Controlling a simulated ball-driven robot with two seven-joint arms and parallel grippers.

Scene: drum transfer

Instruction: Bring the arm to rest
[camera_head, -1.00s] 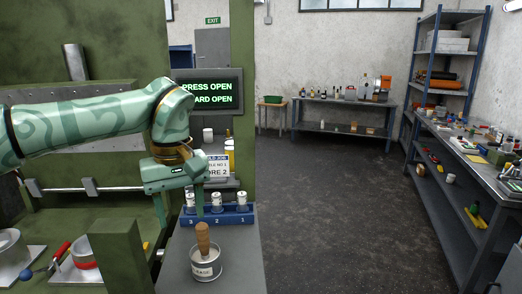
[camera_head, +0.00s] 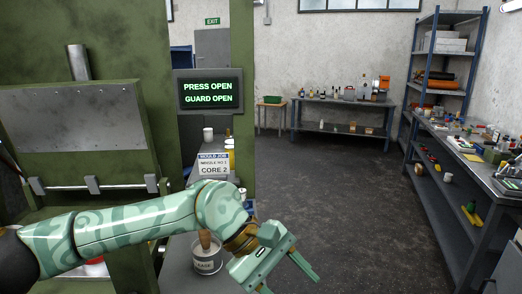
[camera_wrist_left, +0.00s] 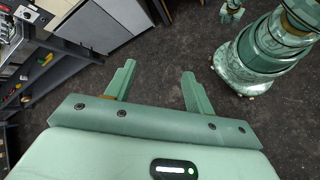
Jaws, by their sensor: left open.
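My left arm reaches in from the left in the head view, low across the front of the press. My left gripper (camera_head: 288,275) is open and empty, to the right of the bench over the dark floor. In the left wrist view its two fingers (camera_wrist_left: 158,72) stand apart with only floor between them. A grey tin (camera_head: 206,262) with a wooden-handled brush (camera_head: 205,240) stands on the bench beside my wrist, partly hidden by the arm.
The green press (camera_head: 75,120) stands at the left, its screen (camera_head: 210,94) reading PRESS OPEN, GUARD OPEN. A CORE 2 job card (camera_head: 214,166) stands behind my arm. The blue numbered rack is mostly hidden. A long side bench (camera_head: 470,165) runs along the right. The middle floor (camera_head: 340,190) is clear.

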